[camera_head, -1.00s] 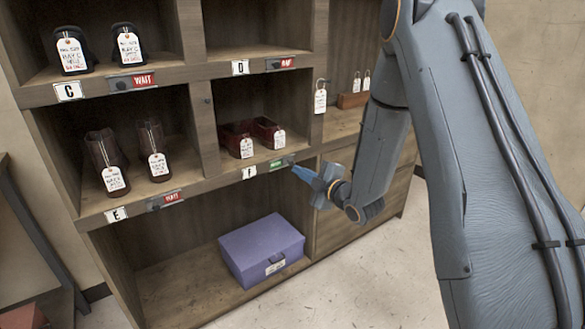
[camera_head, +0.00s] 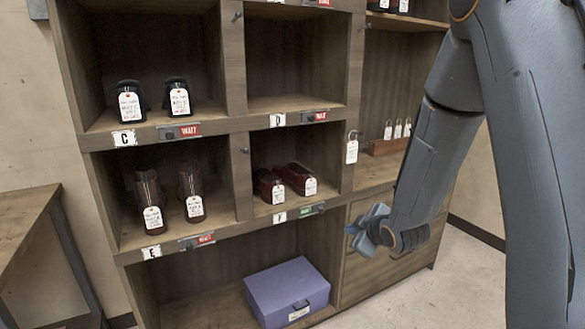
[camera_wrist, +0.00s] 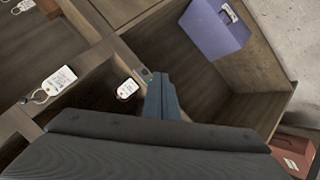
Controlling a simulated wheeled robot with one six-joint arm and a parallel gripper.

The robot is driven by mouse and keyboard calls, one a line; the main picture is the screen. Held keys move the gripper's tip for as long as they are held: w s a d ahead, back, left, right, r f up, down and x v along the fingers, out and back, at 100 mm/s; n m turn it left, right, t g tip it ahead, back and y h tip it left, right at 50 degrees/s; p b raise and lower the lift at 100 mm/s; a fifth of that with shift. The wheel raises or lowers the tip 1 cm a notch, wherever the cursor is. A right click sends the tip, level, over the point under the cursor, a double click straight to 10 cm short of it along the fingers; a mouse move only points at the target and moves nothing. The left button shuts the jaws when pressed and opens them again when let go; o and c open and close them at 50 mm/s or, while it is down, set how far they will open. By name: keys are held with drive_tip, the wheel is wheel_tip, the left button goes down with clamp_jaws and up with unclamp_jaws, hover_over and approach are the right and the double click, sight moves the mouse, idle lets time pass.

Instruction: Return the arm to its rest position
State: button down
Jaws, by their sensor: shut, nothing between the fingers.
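My gripper (camera_head: 368,222) is in front of the wooden cabinet's right side, to the right of the F label. It is shut, and nothing shows between its fingers. In the wrist view the shut blue fingers (camera_wrist: 162,97) point toward the shelf edge near a white tag. My grey-blue arm (camera_head: 440,130) comes down from the upper right of the head view and covers part of the cabinet's right side.
The shelf cabinet (camera_head: 240,150) holds tagged dark shoes (camera_head: 178,98) in C, tall brown ones (camera_head: 190,190) in E and red ones (camera_head: 292,178) in F. A purple box (camera_head: 288,290) lies below. Floor (camera_head: 455,270) is clear at right.

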drive_tip(key=s+r+m+g+h+p, duration=0.1)
drive_tip(key=s+r+m+g+p, duration=0.1)
drive_tip(key=s, duration=0.9)
drive_tip(key=s+r+m+g+p, duration=0.2)
drive_tip(key=s+m+g, duration=0.3)
drive_tip(key=s, duration=0.6)
drive_tip(key=s+r+m+g+h+p, duration=0.1)
drive_tip(key=s+r+m+g, duration=0.3)
drive_tip(key=s, duration=0.7)
drive_tip(key=shift+d+r+m+h+p, duration=0.3)
drive_tip(key=shift+d+r+m+p, duration=0.1)
drive_tip(key=shift+m+p, duration=0.2)
drive_tip(key=shift+s, duration=0.1)
